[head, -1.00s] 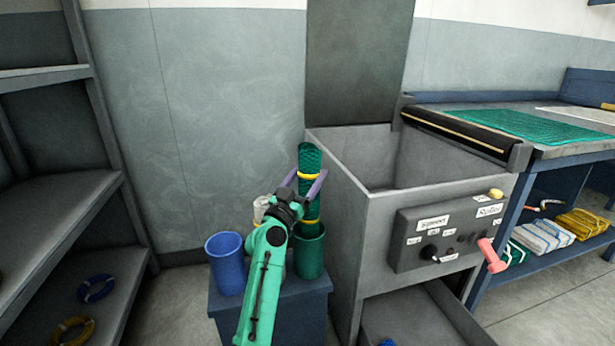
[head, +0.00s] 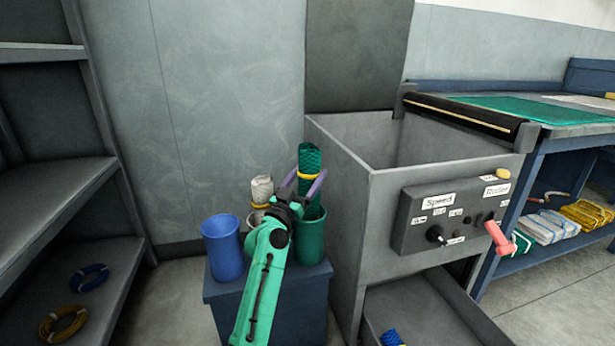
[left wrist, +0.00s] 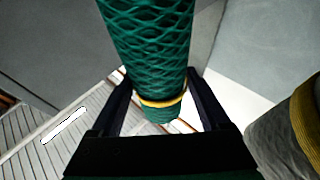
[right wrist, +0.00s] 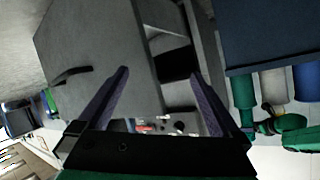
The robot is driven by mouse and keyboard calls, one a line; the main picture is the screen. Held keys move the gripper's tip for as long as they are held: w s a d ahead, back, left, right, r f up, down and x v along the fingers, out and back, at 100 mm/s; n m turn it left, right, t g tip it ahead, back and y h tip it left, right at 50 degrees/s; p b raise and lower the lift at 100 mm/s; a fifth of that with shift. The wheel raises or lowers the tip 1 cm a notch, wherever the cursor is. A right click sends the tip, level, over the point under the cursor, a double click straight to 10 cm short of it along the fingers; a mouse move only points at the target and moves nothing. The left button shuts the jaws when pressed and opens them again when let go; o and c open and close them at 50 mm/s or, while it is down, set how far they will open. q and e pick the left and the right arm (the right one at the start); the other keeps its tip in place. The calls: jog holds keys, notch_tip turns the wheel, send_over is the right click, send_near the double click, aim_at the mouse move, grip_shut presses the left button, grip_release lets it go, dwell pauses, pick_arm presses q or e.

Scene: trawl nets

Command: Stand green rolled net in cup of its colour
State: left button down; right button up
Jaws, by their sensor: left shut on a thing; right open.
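The green rolled net (head: 310,160) stands roughly upright with its lower part inside the green cup (head: 311,240); whether it touches the bottom is hidden. My left gripper (head: 304,186) is shut on the net's upper part, near a yellow band. In the left wrist view the net (left wrist: 148,45) runs between the fingers of my left gripper (left wrist: 160,95). My right gripper (right wrist: 160,72) is open and empty in the right wrist view, away from the cups.
The blue cup (head: 222,250) stands empty at the left on a blue stand (head: 290,295). A whitish rolled net (head: 261,190) stands between the cups, partly behind my arm. A grey machine (head: 345,205) rises close right of the green cup. Shelves (head: 70,255) stand at left.

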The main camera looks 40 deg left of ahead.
pick_arm(q)
jog(key=shift+f, duration=0.2)
pick_arm(e)
jog(key=shift+f, duration=0.35)
pick_arm(q)
grip_release()
jog(key=shift+s+f, duration=0.25)
jog(key=shift+s, duration=0.1)
jog(key=b+v, duration=0.2)
jog(key=v, duration=1.2)
pick_arm(e)
notch_tip(320, 180, down, 3)
jog(key=shift+s+r+t, duration=0.1)
jog(key=shift+t, duration=0.2)
pick_arm(q)
jog(key=shift+w+d+r, duration=0.1)
jog(key=shift+d, duration=0.05)
pick_arm(e)
jog(key=shift+w+d+r, duration=0.1)
jog(key=shift+w+r, duration=0.1)
